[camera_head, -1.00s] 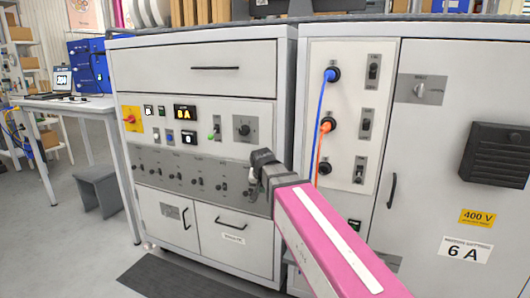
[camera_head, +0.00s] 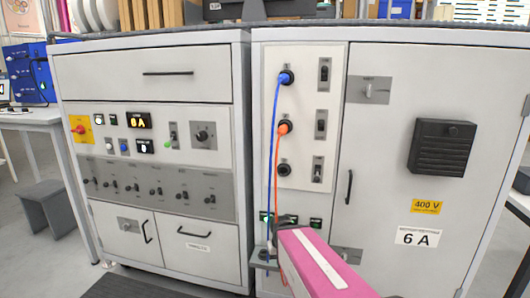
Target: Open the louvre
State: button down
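The louvre (camera_head: 442,147) is a black slatted vent cover on the right cabinet's grey door. It looks like a flat, slatted panel with a small round knob (camera_head: 453,131) near its top right. Whether its slats are shut is too small to tell. My gripper (camera_head: 285,220) is dark and sits at the end of my pink arm, in front of the lower part of the right cabinet. It is well to the left of and below the louvre, apart from it. The pink link partly hides it, and its fingers cannot be made out.
Blue and orange cables (camera_head: 276,150) hang from sockets on the white panel (camera_head: 303,60), close to my gripper. The door has a black handle (camera_head: 349,187) and a latch plate (camera_head: 370,90). The left cabinet (camera_head: 150,75) carries switches and a red knob. Floor shows at the right.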

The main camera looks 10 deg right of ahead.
aim_at(444, 147)
jog(key=z, duration=1.8)
